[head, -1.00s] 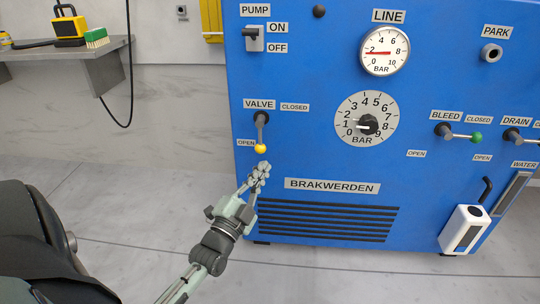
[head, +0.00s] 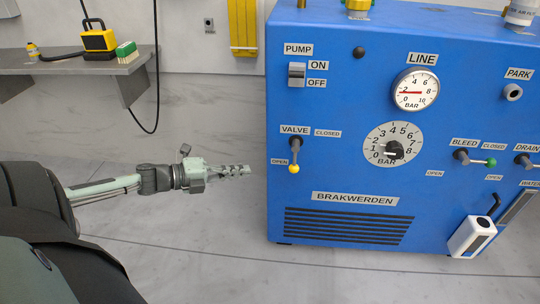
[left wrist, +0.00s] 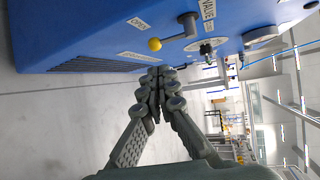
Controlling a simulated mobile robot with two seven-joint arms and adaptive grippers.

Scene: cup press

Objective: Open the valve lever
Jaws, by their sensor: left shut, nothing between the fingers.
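The valve lever (head: 296,150) is on the blue machine's front under the VALVE label. It is a grey lever with a yellow knob (head: 294,169), and it points downward with its knob close to the OPEN label (head: 280,161). In the left wrist view the yellow knob (left wrist: 155,44) shows just beyond the fingertips. My left gripper (head: 249,170) is shut and empty. It is to the left of the knob, apart from it, with its fingers pointing right. In the left wrist view my left gripper's fingers (left wrist: 156,74) meet at the tips. My right gripper is not in view.
The blue machine (head: 350,110) also carries a dial (head: 393,149), a LINE gauge (head: 416,89), a pump switch (head: 297,74) and a bleed lever with a green knob (head: 491,162). A grey shelf (head: 75,67) is at the left. The floor left of the machine is clear.

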